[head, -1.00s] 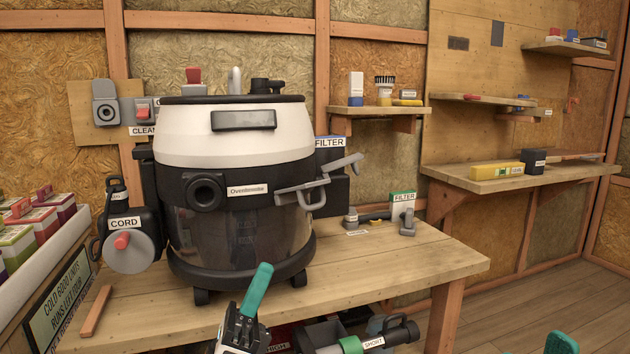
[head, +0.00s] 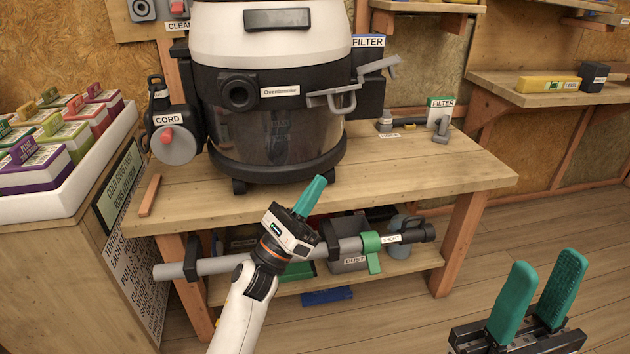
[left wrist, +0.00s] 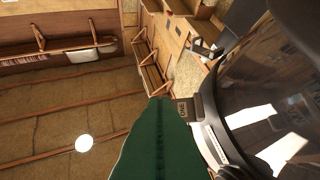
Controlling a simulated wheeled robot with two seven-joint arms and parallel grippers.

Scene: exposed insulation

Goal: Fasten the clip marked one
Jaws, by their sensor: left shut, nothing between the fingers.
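The vacuum (head: 270,90) is a white and black drum with a clear dark lower bowl, standing on the workbench (head: 440,172). In the left wrist view, a small grey part with a label that seems to read ONE (left wrist: 183,108) sits beside the vacuum's glossy bowl (left wrist: 250,100). I cannot make out this label in the head view. A grey lever-like latch (head: 335,99) sticks out at the vacuum's right front. My left gripper (head: 312,196) is shut and empty, its green fingers pointing up in front of the vacuum's base. My right gripper (head: 535,305) is open and empty at lower right.
A grey tube with a green clamp (head: 371,252) and a dust box (head: 348,258) lie on the lower shelf (head: 400,268). A white tray (head: 70,190) of coloured boxes stands at left. A cord reel (head: 172,138) hangs left of the vacuum. The floor at right is clear.

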